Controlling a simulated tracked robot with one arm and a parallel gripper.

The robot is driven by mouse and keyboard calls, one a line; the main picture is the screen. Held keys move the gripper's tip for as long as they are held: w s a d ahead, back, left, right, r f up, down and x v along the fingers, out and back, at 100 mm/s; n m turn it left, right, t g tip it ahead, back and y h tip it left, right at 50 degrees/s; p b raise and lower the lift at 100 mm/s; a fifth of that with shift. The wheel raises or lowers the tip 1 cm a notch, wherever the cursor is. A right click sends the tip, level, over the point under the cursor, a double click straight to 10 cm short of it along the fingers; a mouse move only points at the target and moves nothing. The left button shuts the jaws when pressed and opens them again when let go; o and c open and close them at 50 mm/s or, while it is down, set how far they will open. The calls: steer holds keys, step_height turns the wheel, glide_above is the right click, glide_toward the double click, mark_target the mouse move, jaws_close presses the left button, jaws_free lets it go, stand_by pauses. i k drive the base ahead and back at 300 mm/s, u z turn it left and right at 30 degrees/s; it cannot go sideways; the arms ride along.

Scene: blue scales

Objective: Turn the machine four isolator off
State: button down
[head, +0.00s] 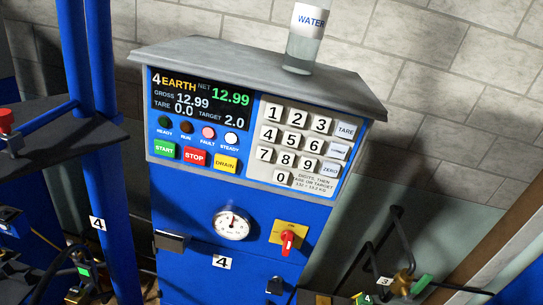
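Machine four is a blue cabinet with a grey sloped top, and a "4" label (221,262) sits low on its front. Its isolator (288,239) is a red rotary handle on a yellow plate, right of the round dial gauge (232,222). The handle stands roughly upright, in line with the tilted cabinet. The markings on the plate are too small to read. The display (200,103) above is lit and reads "4 EARTH", net 12.99, target 2.0. The red-pink FAULT lamp (208,133) looks bright. My gripper does not show in this view.
A keypad (296,145) and START, STOP (195,157) and DRAIN buttons sit above the isolator. A WATER container (304,40) stands on top. Black pipes with a brass valve (403,281) are at lower right. Blue posts (95,150) and a red knob (6,121) are at left.

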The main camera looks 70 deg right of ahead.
mark_target(287, 236)
steer(key=z, duration=0.6)
steer(key=k, duration=0.75)
steer(key=z, duration=0.9)
steer(key=k, duration=0.55)
steer(key=u, duration=0.05)
steer(key=i, duration=0.9)
steer(key=u, duration=0.1)
